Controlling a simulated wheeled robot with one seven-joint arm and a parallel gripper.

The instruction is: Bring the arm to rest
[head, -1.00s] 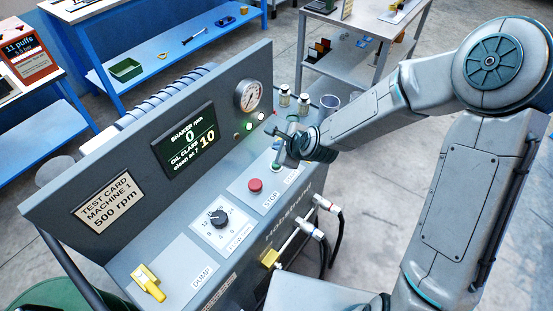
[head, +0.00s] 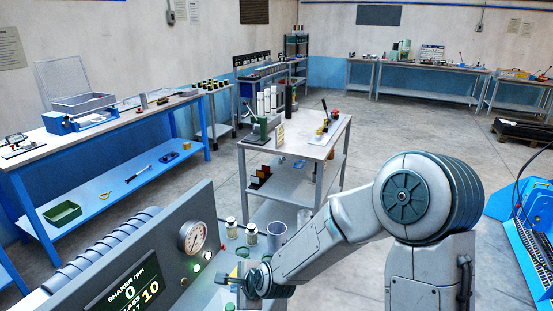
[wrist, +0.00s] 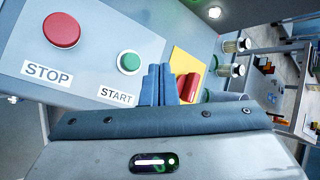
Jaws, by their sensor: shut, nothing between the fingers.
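My gripper (head: 241,283) is at the lower middle of the head view, over the right end of the grey machine's panel (head: 160,263). In the wrist view its two blue-grey fingers (wrist: 157,85) are together with nothing between them. Beyond the fingers lie a yellow plate and a red part (wrist: 189,86). The green START button (wrist: 130,62) and the red STOP button (wrist: 62,30) are to the left of the fingers. My arm is bent, with its elbow at the right of the head view. I cannot tell whether the fingers touch the panel.
The machine's display (head: 124,291) reads 0 rpm and 10. Small capped bottles (head: 231,227) and a grey cup (head: 276,236) stand just beyond my gripper. A grey table (head: 305,137) and a blue bench (head: 105,122) stand behind. Open floor lies right of the grey table.

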